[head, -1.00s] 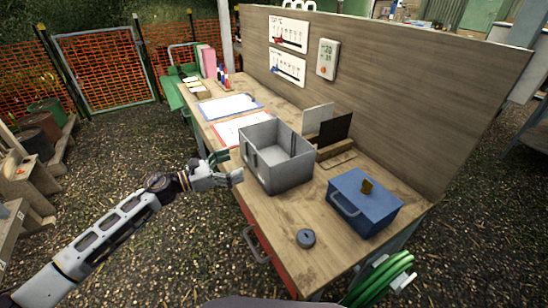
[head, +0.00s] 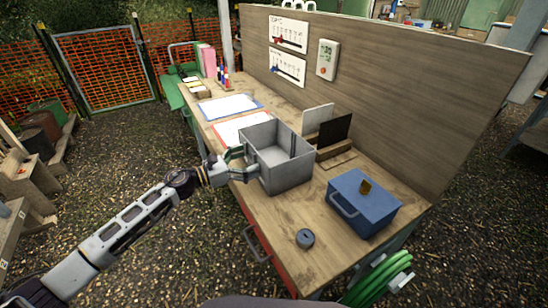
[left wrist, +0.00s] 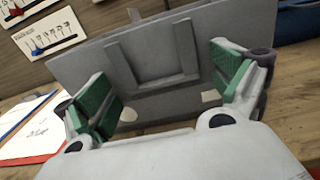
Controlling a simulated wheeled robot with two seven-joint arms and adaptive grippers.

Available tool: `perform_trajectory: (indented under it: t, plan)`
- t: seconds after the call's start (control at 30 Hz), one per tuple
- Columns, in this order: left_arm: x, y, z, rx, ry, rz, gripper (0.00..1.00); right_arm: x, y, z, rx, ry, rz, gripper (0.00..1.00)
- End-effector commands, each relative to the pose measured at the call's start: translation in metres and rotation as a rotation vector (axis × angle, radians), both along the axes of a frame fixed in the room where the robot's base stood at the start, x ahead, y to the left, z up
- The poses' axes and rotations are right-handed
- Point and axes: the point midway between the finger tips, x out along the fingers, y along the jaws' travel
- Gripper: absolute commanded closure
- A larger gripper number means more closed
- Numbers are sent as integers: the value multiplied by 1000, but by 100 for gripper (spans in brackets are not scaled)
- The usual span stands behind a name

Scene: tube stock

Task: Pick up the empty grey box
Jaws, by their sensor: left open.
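The grey box (head: 287,165) stands open-topped and empty on the wooden workbench, near its front left edge. Its side wall also fills the middle of the left wrist view (left wrist: 148,103), with a raised U-shaped frame on it. My left gripper (head: 240,162) is at the left side of the box. Its green-padded fingers are spread apart, facing the box wall, in the left wrist view (left wrist: 165,95). I cannot tell whether the fingertips touch the wall. My right gripper is not in view.
A blue lidded box (head: 367,205) and a dark round disc (head: 305,238) sit right of the grey box. Clipboards (head: 229,107) lie behind it on the left. Upright panels (head: 333,129) stand close behind it. A tall wooden board (head: 400,90) backs the bench.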

Motion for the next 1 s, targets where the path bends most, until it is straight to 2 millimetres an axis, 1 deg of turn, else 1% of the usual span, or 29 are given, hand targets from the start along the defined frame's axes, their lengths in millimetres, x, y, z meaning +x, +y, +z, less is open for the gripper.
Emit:
perform_trajectory:
  t: [0.2, 0.47, 0.8, 0.9, 1.0]
  plan:
    - [0, 0, 0, 0, 0, 0, 5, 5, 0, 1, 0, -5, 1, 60]
    - [0, -1, 0, 0, 0, 0, 5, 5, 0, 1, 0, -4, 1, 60]
    - [0, 0, 0, 0, 0, 0, 49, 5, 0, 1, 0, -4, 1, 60]
    - [0, 0, 0, 0, 0, 0, 61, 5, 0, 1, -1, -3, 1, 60]
    - [0, 0, 1, -1, -1, 0, 61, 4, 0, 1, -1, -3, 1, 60]
